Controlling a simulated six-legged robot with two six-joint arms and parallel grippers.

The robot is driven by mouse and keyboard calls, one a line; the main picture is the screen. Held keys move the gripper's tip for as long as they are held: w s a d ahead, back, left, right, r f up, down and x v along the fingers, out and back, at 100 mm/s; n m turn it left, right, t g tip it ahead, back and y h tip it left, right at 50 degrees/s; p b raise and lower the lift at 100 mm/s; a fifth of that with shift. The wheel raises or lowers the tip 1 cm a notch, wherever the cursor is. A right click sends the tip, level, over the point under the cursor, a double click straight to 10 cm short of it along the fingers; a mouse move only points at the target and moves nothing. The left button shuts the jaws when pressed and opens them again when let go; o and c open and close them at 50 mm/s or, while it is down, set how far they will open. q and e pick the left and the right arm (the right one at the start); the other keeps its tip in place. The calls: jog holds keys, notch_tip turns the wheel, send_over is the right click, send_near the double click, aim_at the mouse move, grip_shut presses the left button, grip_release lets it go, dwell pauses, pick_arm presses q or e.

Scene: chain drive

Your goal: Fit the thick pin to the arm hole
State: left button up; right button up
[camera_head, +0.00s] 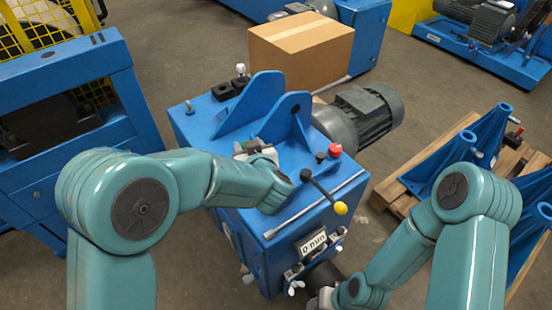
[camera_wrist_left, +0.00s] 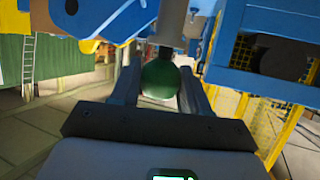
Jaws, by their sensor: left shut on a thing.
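My left gripper (camera_head: 256,149) is over the top of the blue machine, close to two upright blue plates. In the left wrist view the gripper (camera_wrist_left: 158,80) is shut on a dark green round knob (camera_wrist_left: 160,79). A thick grey shaft (camera_wrist_left: 172,22) runs up from the knob out of the picture; this looks like the thick pin. A blue part with a round hole (camera_wrist_left: 71,7) is at upper left there, apart from the shaft. The near blue plate (camera_head: 284,122) has a small hole near its top. My right gripper (camera_head: 322,299) is low at the machine's front, its fingers mostly hidden.
A grey motor (camera_head: 368,115) is on the machine's right side. A lever with a yellow knob (camera_head: 341,208) and a red button (camera_head: 335,151) are near my left gripper. A cardboard box (camera_head: 302,55) stands behind.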

pick_arm(q)
jog(key=s+d, duration=0.1)
jog(key=d, duration=0.5)
jog(key=shift+s+d+n+y+b, duration=0.15)
jog(key=shift+s+n+y+b, duration=0.15)
jog(key=shift+b, duration=0.1)
pick_arm(e)
jog(key=shift+x, duration=0.8)
jog(key=shift+d, duration=0.15)
jog(key=shift+s, duration=0.1)
pick_arm(q)
notch_tip(320, 180, down, 6)
jog(key=shift+r+b, duration=0.1)
jog(key=shift+b, duration=1.15)
pick_arm(e)
notch_tip(320, 180, down, 3)
jog(key=shift+r, duration=0.2)
jog(key=shift+r, duration=0.1)
